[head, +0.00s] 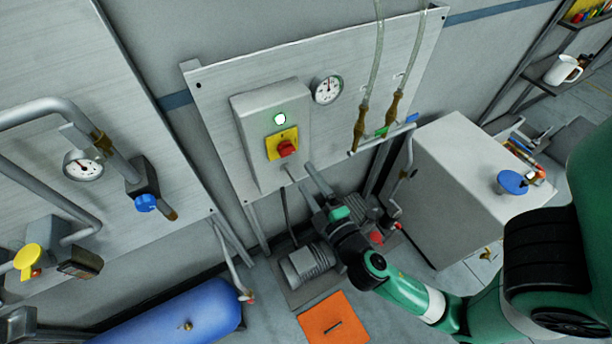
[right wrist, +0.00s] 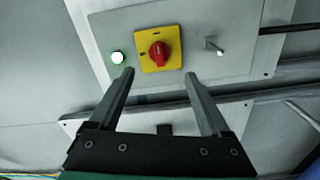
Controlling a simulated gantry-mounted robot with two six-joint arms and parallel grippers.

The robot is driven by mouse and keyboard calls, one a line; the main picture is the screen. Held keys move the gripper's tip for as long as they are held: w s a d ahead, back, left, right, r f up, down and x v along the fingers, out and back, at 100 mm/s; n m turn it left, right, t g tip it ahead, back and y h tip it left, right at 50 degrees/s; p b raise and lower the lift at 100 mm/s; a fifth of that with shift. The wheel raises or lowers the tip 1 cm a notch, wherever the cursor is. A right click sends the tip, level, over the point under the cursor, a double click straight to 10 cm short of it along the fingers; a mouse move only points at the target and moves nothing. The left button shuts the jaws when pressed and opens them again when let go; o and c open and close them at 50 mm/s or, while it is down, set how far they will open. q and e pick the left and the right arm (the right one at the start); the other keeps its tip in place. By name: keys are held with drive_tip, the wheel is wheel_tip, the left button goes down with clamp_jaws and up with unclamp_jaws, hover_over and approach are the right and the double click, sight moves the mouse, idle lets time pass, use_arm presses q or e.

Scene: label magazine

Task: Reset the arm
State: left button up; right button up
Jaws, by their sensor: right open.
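My right arm comes in from the lower right of the head view. Its gripper (head: 299,171) points up toward a grey control box (head: 257,108) on a wall panel. In the right wrist view the two fingers of the gripper (right wrist: 159,74) are spread apart with nothing between them. Beyond the tips is a red rotary knob (right wrist: 160,53) on a yellow plate (right wrist: 178,60), and the fingers look clear of it. A lit green-rimmed lamp (right wrist: 117,57) is left of the plate. My left gripper is in neither view.
A pressure gauge (head: 327,89) and hoses with brass ends (head: 361,128) are right of the box. Below stand a grey motor (head: 306,263), an orange plate (head: 335,322) and a blue tank (head: 185,314). A large grey cabinet (head: 450,170) stands at the right.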

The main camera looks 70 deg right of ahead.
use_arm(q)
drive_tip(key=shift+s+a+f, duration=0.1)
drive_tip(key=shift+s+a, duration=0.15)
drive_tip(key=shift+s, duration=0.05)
use_arm(e)
drive_tip(key=shift+s+a, duration=0.5)
drive_tip(key=shift+s, duration=0.05)
drive_tip(key=shift+w+r, duration=0.1)
